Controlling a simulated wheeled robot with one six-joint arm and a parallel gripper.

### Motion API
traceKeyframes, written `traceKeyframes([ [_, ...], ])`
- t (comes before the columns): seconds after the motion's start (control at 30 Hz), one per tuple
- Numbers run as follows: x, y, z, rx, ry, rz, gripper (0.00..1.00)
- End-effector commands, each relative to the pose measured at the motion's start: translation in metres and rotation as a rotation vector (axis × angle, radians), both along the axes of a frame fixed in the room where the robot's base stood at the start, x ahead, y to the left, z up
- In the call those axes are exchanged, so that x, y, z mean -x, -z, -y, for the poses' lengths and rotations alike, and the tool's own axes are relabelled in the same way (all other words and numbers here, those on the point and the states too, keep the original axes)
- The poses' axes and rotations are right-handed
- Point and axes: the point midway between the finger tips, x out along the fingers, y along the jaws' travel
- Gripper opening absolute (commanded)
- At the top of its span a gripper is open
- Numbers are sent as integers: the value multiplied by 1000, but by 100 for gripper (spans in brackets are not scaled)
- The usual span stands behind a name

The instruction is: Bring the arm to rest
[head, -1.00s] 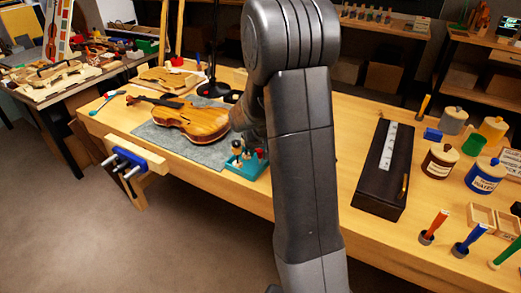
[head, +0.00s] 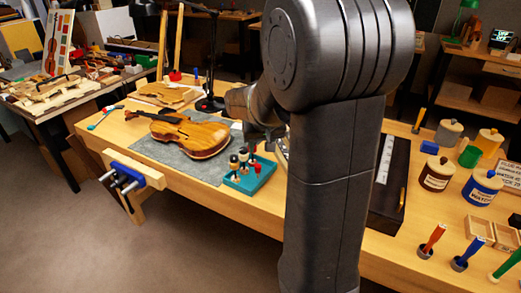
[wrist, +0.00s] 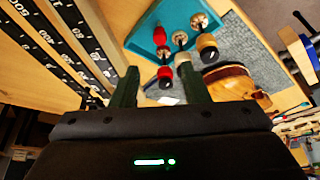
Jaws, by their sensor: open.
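My arm rises through the middle of the head view and hides part of the bench. My gripper (wrist: 160,88) shows in the wrist view with its two dark fingers apart and nothing between them. In the head view the gripper is mostly hidden behind my arm. Beyond the fingers in the wrist view is a teal tray (wrist: 150,22) holding several small knobbed tools. The same teal tray (head: 250,183) shows in the head view, just left of my arm. The violin (head: 190,136) lies on a grey mat (head: 150,146) behind it.
A blue-jawed vise (head: 135,172) sticks out from the bench's front edge. A dark box with a ruler strip (head: 400,160) lies right of my arm. Jars, such as the brown jar (head: 436,175), and colored handles crowd the right end. A lamp stand (head: 211,65) rises behind the violin.

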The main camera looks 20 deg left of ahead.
Motion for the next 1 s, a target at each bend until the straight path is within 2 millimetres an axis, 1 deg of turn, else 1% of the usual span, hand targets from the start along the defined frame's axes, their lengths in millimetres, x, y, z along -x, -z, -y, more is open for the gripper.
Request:
traceKeyframes([
  [0.33,0,-1,0,1,0,-1,41],
  [0.47,-1,6,-1,2,0,-2,41],
  [0.57,-5,17,-4,2,0,-3,41],
  [1.0,-28,88,-21,2,1,-3,41],
])
